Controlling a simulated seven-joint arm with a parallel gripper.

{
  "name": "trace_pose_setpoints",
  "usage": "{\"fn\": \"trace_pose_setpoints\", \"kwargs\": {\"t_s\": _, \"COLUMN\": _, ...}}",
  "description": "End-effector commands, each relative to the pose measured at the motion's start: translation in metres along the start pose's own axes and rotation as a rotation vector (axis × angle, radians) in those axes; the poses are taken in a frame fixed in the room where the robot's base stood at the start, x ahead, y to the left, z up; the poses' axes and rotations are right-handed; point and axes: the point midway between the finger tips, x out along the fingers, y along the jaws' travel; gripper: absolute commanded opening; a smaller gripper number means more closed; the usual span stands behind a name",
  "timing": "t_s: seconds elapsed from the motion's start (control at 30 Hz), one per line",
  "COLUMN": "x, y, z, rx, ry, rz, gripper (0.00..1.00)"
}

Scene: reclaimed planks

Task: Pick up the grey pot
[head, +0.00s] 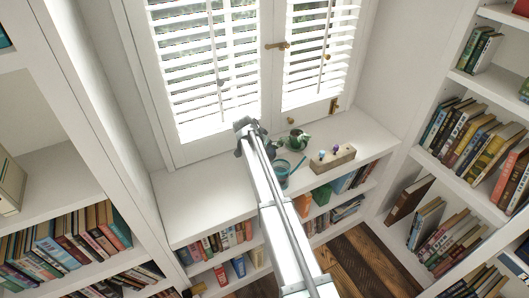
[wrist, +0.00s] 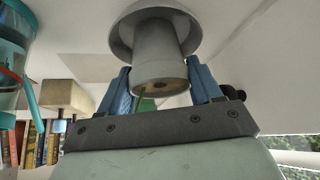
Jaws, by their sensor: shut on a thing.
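A bit of green shows just below the pot between the fingers. In the head view my gripper (head: 246,126) is above the white window ledge (head: 195,190), and my arm hides the pot. I cannot tell whether the pot touches the ledge.
A blue-teal cup (head: 281,170) stands close right of my arm. A green plant (head: 298,140) and a wooden block (head: 332,158) with small coloured pieces are farther right. The shuttered window (head: 205,65) is behind. The ledge's left part is clear. Bookshelves (head: 478,140) stand at the sides.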

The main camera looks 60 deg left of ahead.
Motion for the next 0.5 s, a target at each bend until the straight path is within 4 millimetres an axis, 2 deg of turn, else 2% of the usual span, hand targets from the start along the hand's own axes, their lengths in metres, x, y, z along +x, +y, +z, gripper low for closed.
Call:
{"fn": "trace_pose_setpoints", "kwargs": {"t_s": 0.03, "x": 0.0, "y": 0.0, "z": 0.0, "rx": 0.0, "ry": 0.0, "rz": 0.0, "gripper": 0.27}}
{"fn": "trace_pose_setpoints", "kwargs": {"t_s": 0.17, "x": 0.0, "y": 0.0, "z": 0.0, "rx": 0.0, "ry": 0.001, "rz": 0.0, "gripper": 0.15}}
{"fn": "trace_pose_setpoints", "kwargs": {"t_s": 0.37, "x": -0.003, "y": 0.0, "z": -0.002, "rx": 0.0, "ry": 0.001, "rz": 0.0, "gripper": 0.15}}
{"fn": "trace_pose_setpoints", "kwargs": {"t_s": 0.5, "x": -0.014, "y": 0.0, "z": -0.009, "rx": 0.001, "ry": 0.001, "rz": -0.001, "gripper": 0.15}}
